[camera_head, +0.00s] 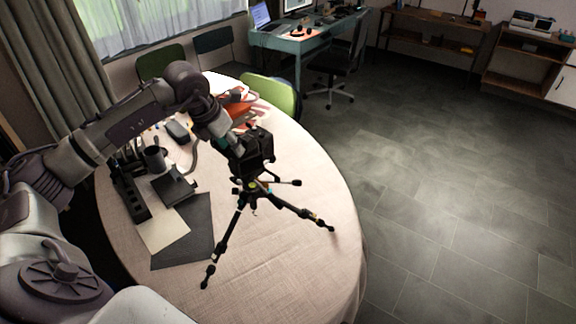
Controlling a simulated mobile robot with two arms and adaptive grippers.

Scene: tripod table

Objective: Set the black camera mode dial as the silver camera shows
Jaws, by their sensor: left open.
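A black camera (258,146) is mounted on a small black tripod (222,249) that stands on the round table. My left arm reaches in from the left, and my left gripper (236,152) is at the left side of the black camera, open. The fingertips are dark against the camera, so I cannot tell whether they touch it. The mode dial is too small to make out. I cannot pick out a silver camera. My right gripper is not in view.
The round table (290,250) has a light cloth. Dark and pale sheets (185,232), a black power strip (128,196) and a dark mug (155,158) lie left of the tripod. A green chair (272,93) stands behind. The cloth right of the tripod is clear.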

